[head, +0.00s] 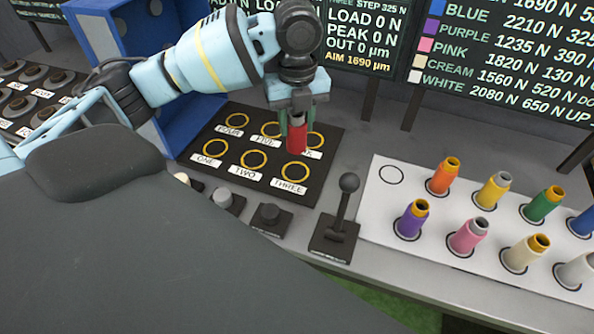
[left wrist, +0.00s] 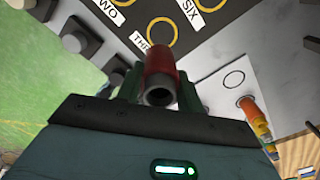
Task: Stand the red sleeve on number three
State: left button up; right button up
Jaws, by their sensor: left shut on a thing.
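My left gripper (head: 296,110) points down and is shut on the red sleeve (head: 297,139), which hangs roughly upright below the fingers. In the left wrist view the red sleeve (left wrist: 161,68) sits between the two fingers, its hollow near end showing. The dark number board (head: 190,153) carries yellow rings in two rows. In the head view the sleeve covers part of the SIX ring and label, just behind the number three ring (head: 295,171), which looks empty. The number three ring (left wrist: 161,31) also shows in the wrist view, just beyond the sleeve, its label partly covered. My right gripper is out of view.
A white sheet (head: 380,225) at the right holds several coloured sleeves and one empty circle (head: 391,175). A black lever (head: 343,210) and several buttons stand along the front edge. A blue housing (head: 190,120) is behind the board at the left, with screens behind.

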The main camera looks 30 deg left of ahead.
pick_arm(q)
jog(key=shift+w+a+r+m, duration=0.15)
jog(key=shift+w+a+m, duration=0.1)
jog(key=shift+m, duration=0.45)
jog(key=shift+w+a+r+m, duration=0.15)
jog(key=shift+w+a+m, duration=0.05)
jog(key=shift+m, duration=0.5)
jog(key=shift+f, duration=0.1)
jog(key=shift+f+b, duration=0.35)
jog(key=shift+f, duration=4.55)
jog(key=shift+f, duration=0.1)
jog(key=o, duration=1.2)
jog(key=shift+o, duration=0.2)
notch_tip(320, 180, up, 12)
jog(key=shift+r+p, duration=0.1)
jog(key=shift+p, duration=0.3)
